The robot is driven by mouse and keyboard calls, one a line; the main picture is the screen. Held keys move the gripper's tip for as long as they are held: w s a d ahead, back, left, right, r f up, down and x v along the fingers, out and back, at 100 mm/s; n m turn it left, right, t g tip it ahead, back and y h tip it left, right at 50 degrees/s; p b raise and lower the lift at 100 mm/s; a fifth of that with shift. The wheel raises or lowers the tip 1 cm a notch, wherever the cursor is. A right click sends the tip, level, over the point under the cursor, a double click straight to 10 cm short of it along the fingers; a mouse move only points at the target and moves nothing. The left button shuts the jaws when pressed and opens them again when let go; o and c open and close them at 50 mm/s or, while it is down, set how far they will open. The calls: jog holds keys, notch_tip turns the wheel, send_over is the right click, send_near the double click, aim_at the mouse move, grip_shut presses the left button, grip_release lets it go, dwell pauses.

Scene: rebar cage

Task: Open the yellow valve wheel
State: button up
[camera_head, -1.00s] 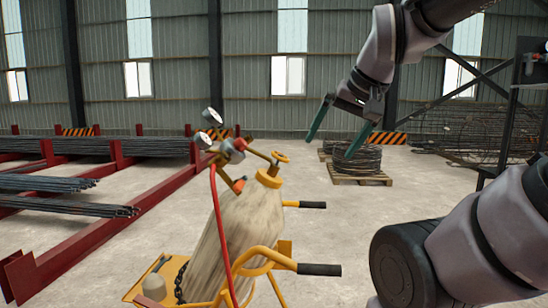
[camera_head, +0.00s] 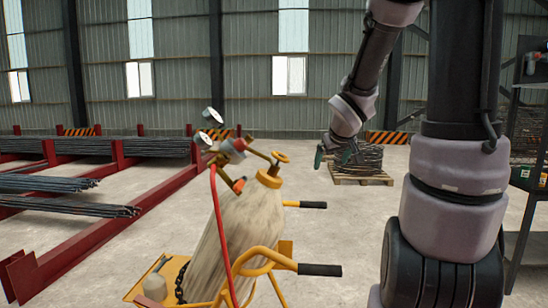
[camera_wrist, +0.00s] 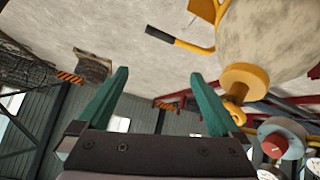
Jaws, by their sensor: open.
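The yellow valve wheel (camera_head: 281,157) sits on top of a tilted, cream gas cylinder (camera_head: 240,220) with a yellow collar. My gripper (camera_head: 333,155) is a short way to the right of the wheel in the head view, apart from it. In the wrist view the two green fingers (camera_wrist: 160,75) are spread with nothing between them. There the picture is upside down, and the valve wheel (camera_wrist: 235,112) shows small beside the right finger, partly hidden by it.
Gauges (camera_head: 212,116) and a red hose (camera_head: 222,225) are on the cylinder's left side. The yellow cart (camera_head: 265,262) has black handles (camera_head: 320,270). Rebar racks (camera_head: 120,165) stand at left, a coil on a pallet (camera_head: 362,178) behind. Floor right of the cylinder is clear.

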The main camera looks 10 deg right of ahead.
jog(key=w+a+f+n+y, duration=0.1)
jog(key=w+f+n+y, duration=0.15)
jog(key=w+f, duration=0.2)
jog(key=n+t+y, duration=0.3)
jog(key=n+y, duration=0.1)
jog(key=y, duration=0.9)
send_near(273, 156)
jog(key=w+d, duration=0.1)
jog(key=w, duration=0.2)
jog(key=x, duration=1)
jog(key=shift+w+f, duration=0.15)
jog(key=shift+f, duration=0.15)
jog(key=c, duration=1.2)
jog(key=shift+o, duration=0.2)
jog(key=shift+s+a+n+g+y, duration=0.15)
jog(key=shift+n+g+y, duration=0.6)
jog(key=shift+n, duration=0.4)
jog(key=shift+s+a+n+g+y, duration=0.1)
jog(key=shift+n+g+y, duration=0.4)
jog(key=shift+n+g, duration=0.5)
